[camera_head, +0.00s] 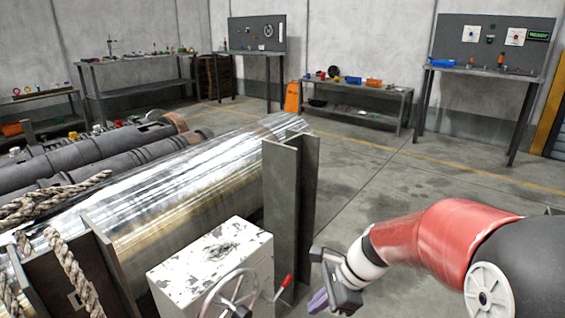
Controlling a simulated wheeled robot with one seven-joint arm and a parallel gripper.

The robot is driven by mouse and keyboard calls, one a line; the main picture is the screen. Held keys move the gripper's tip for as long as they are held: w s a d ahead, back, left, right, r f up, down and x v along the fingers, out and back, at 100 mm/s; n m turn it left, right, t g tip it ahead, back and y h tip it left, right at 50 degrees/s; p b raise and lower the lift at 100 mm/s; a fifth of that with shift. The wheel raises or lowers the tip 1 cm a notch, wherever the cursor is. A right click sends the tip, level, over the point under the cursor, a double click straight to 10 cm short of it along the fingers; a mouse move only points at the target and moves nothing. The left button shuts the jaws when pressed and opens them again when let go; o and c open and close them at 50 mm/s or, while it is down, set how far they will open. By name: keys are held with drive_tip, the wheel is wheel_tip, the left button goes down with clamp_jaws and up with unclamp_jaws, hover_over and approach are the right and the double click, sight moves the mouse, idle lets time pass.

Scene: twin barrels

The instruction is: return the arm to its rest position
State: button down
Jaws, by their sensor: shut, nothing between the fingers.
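My arm (440,240), red with a white and black wrist, reaches in from the lower right. My gripper (320,300) hangs at the lower middle, pointing down and left, close to the right of the white metal box. Its fingers are shut with nothing visible between them; the tips are small and partly hard to make out. The gripper appears apart from the box and the red-handled lever, though the depth gap is hard to judge.
The scuffed white box (205,255) carries a handwheel (232,295) and a red-handled lever (284,285). A steel post (290,190) stands behind it, beside a large shiny barrel (180,185). Rope (70,265) lies at left. Open floor (370,180) extends behind my arm towards workbenches.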

drive_tip(key=s+d+r+n+t+h, duration=0.2)
drive_tip(key=s+d+r+n+h, duration=0.1)
drive_tip(key=s+n, duration=0.4)
drive_tip(key=s+d+r+n+t+h, duration=0.3)
drive_tip(key=s+d+r+n, duration=0.1)
drive_tip(key=s+r+n, duration=0.3)
drive_tip(key=n, duration=0.2)
drive_tip(key=shift+s+d+r+n, duration=0.2)
drive_tip(key=shift+d+r+n, duration=0.05)
drive_tip(key=shift+d+n, duration=0.15)
drive_tip(key=c, duration=2.1)
unclamp_jaws()
drive_tip(key=shift+c, duration=0.2)
